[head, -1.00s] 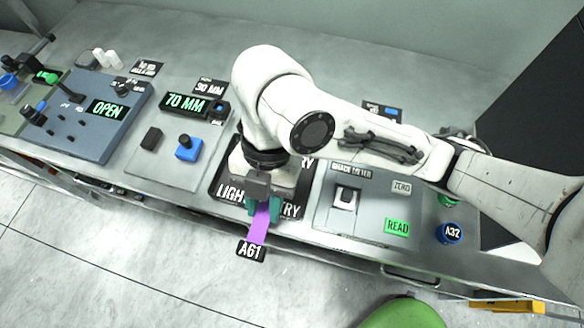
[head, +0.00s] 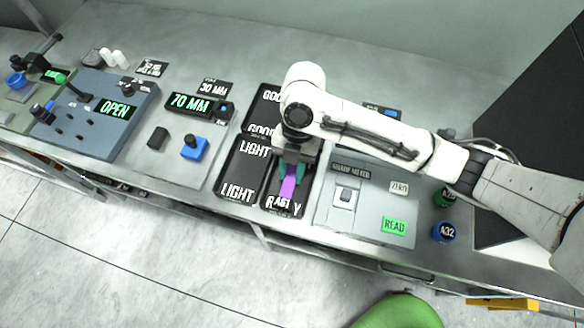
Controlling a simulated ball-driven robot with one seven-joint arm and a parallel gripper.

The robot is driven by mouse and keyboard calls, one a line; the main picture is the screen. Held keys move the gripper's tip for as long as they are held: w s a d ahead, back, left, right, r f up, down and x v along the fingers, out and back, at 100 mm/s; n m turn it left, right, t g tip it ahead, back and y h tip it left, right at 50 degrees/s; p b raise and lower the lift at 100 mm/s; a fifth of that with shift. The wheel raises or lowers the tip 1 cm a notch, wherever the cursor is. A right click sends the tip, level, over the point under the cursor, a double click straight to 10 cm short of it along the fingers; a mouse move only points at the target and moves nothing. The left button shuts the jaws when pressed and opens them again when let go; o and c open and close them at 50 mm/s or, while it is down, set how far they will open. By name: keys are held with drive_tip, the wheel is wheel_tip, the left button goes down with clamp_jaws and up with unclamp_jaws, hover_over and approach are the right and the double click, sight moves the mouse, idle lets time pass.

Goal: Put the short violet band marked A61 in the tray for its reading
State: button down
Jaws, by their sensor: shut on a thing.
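The short violet band (head: 288,188) hangs from my gripper (head: 291,168), which is shut on its upper end. Its black tag, A61 (head: 281,203), covers the middle of the label on the right front black tray (head: 297,211); only an R and a Y show at the ends. The band is over this tray; I cannot tell whether it touches the floor. To its left is the black tray marked LIGHT (head: 243,168). Behind that is a black tray marked GOOD (head: 268,106). My arm hides the tray area behind the gripper.
The shade meter (head: 345,215), with ZERO and a green READ plate, stands just right of the trays. A blue pot marked A32 (head: 444,232) is farther right. Left are a 70 MM display unit (head: 196,104) and a blue-grey panel marked OPEN (head: 100,125).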

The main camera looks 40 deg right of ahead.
drive_tip(key=shift+f, duration=0.5)
drive_tip(key=shift+f, duration=0.1)
drive_tip(key=shift+f, duration=0.15)
drive_tip(key=c, duration=0.9)
unclamp_jaws()
drive_tip(key=shift+o, duration=0.2)
drive_tip(key=b+v, duration=0.1)
drive_tip(key=v, duration=1.1)
drive_tip(key=shift+r, duration=0.35)
drive_tip(key=shift+s+a, duration=0.1)
drive_tip(key=shift+a, duration=0.05)
